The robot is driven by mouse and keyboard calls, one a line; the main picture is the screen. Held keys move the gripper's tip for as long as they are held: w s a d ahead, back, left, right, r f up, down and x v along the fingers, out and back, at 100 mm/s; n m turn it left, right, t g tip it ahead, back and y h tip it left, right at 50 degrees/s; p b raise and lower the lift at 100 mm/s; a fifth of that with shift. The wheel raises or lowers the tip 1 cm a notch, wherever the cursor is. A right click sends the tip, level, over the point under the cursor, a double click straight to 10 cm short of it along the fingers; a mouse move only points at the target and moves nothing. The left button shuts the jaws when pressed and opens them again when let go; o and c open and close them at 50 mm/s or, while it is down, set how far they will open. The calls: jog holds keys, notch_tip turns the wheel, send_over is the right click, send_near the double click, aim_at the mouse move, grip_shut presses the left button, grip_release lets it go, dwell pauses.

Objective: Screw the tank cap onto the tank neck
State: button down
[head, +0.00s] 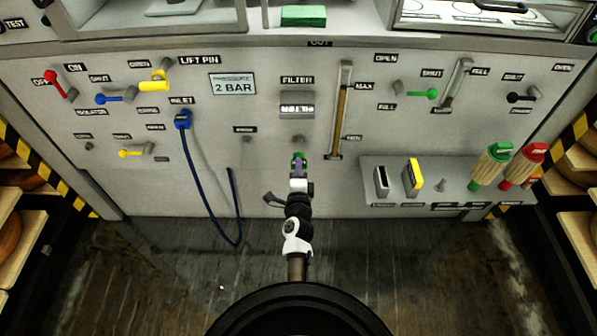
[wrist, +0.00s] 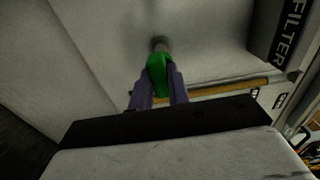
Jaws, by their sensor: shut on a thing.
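My gripper (head: 299,165) is at the front of the panel, below the FILTER label. Its purple fingers, also in the wrist view (wrist: 160,88), are shut on a green piece, which I take to be the tank cap (wrist: 157,72); its top shows in the head view (head: 298,155). A short grey stub on the panel, which looks like the tank neck (wrist: 158,43), lies just beyond the green piece in the wrist view. In the head view a dim stub (head: 298,139) shows just above my gripper. I cannot tell whether cap and stub touch.
A blue hose (head: 205,190) hangs from the INLET at left. A shelf (head: 450,180) at right carries a yellow item (head: 413,175), a small peg and wooden-handled tools with green (head: 491,168) and red tops. Several coloured levers stick out of the panel. The floor before it is clear.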

aim_at(299, 154)
jog(key=shift+w, duration=2.05)
jog(key=shift+w, duration=1.05)
jog(key=c, duration=1.3)
grip_release()
jog(key=shift+o, duration=0.2)
jog(key=shift+s, duration=0.1)
